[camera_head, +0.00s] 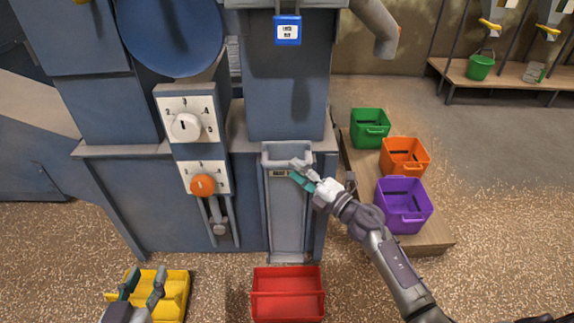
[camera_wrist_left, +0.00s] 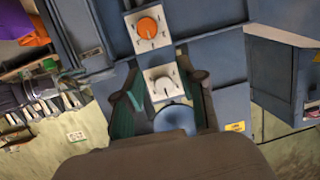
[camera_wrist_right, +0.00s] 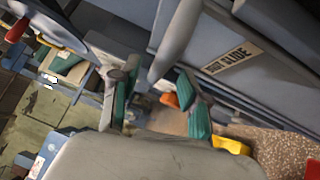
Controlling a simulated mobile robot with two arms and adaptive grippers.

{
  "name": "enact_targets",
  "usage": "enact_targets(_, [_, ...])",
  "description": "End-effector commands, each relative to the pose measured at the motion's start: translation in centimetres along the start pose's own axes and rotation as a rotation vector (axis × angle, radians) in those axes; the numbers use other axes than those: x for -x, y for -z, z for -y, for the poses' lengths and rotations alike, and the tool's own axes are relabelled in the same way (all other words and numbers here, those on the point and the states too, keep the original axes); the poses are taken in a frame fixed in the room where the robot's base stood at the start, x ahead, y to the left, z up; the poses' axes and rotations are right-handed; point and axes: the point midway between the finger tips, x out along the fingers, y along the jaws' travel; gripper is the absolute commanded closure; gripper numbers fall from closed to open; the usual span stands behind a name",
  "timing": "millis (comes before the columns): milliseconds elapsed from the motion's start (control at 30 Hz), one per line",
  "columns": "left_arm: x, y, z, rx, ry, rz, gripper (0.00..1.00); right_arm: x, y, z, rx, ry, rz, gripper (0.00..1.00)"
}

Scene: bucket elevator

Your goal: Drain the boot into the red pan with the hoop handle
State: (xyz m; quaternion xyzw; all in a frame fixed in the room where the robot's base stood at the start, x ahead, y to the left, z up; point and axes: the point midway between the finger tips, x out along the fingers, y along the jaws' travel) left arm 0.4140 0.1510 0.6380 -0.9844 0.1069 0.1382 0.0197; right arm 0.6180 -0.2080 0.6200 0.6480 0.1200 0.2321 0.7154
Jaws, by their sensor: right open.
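The slide's label (camera_wrist_right: 232,57) and a grey bar (camera_wrist_right: 176,42) show close up in the right wrist view. My right gripper (camera_head: 303,174) is open at the slide's top edge; contact cannot be told. Its teal fingers show apart in the right wrist view (camera_wrist_right: 160,105). My left gripper (camera_head: 143,286) is open above the yellow bin (camera_head: 178,290), and its fingers show apart in the left wrist view (camera_wrist_left: 163,100).
A white dial (camera_head: 186,127) and an orange knob (camera_head: 203,185) are on the machine front. A blue padlock (camera_head: 288,30) hangs above. Green (camera_head: 370,128), orange (camera_head: 404,156) and purple (camera_head: 403,205) bins stand on a low platform at right. Floor between the yellow bin and red pan is clear.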

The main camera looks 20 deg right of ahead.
Motion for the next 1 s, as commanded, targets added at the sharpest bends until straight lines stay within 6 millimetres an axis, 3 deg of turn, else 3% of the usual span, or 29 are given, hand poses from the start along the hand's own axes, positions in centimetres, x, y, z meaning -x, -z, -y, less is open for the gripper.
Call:
enact_targets(100, [-0.2, 0.9, -0.2, 0.001, -0.004, -0.06, 0.6, -2.1, 0.0, 0.1, 0.0, -0.001, 0.0, 0.55])
enact_targets(233, [-0.2, 1.9, -0.3, 0.001, -0.007, -0.111, 0.6, -3.4, 0.0, 0.1, 0.0, 0.0, 0.0, 0.55])
enact_targets(633, [-0.2, 2.4, -0.4, 0.002, -0.008, -0.139, 0.6, -4.1, 0.0, 0.1, 0.0, 0.001, 0.0, 0.55])
enact_targets(900, [-0.2, 2.4, -0.4, 0.002, -0.008, -0.138, 0.6, -4.1, 0.0, 0.1, 0.0, 0.001, 0.0, 1.0])
enact_targets(1000, [-0.2, 2.4, -0.4, 0.002, -0.008, -0.138, 0.6, -4.1, 0.0, 0.1, 0.0, 0.001, 0.0, 1.0])
